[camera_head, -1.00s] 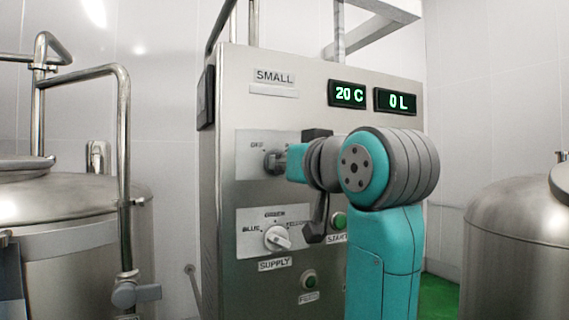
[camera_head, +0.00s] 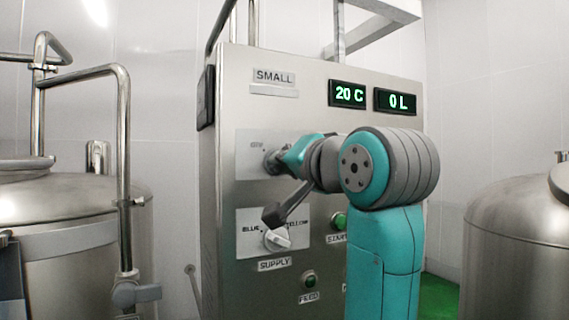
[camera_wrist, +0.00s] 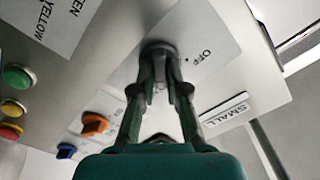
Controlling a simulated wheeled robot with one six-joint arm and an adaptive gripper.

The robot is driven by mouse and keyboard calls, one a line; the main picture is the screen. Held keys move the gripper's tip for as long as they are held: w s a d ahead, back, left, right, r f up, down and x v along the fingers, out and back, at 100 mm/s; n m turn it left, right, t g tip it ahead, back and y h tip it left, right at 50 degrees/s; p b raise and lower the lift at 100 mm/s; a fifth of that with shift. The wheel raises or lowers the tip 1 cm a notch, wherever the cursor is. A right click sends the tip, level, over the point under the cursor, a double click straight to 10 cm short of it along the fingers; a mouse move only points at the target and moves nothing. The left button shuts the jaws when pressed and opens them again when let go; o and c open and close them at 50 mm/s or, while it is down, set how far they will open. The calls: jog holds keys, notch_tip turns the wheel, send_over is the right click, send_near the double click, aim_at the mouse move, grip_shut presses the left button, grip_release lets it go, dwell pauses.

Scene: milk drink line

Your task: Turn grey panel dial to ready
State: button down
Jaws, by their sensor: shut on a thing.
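The grey panel dial (camera_head: 271,162) is on the upper white plate of the steel panel, at the middle of the head view. In the wrist view its round grey body (camera_wrist: 158,48) shows beyond my fingers, with the word OFF on the plate beside it. My gripper (camera_head: 283,160) reaches the dial from the right in the head view. Its two fingers (camera_wrist: 160,88) are shut on the dial in the wrist view. The fingers hide part of the dial and other labels, so I cannot tell which mark it points at.
The supply dial (camera_head: 278,239), with BLUE and YELLOW labels, sits just below. A green start button (camera_head: 339,220) and a feed button (camera_head: 310,280) are lower right. Displays (camera_head: 347,94) read 20 C and 0 L. Steel tanks stand left (camera_head: 75,230) and right (camera_head: 515,225).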

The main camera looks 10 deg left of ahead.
dwell(0.3)
jog(key=c, duration=1.2)
grip_release()
jog(key=v, duration=1.2)
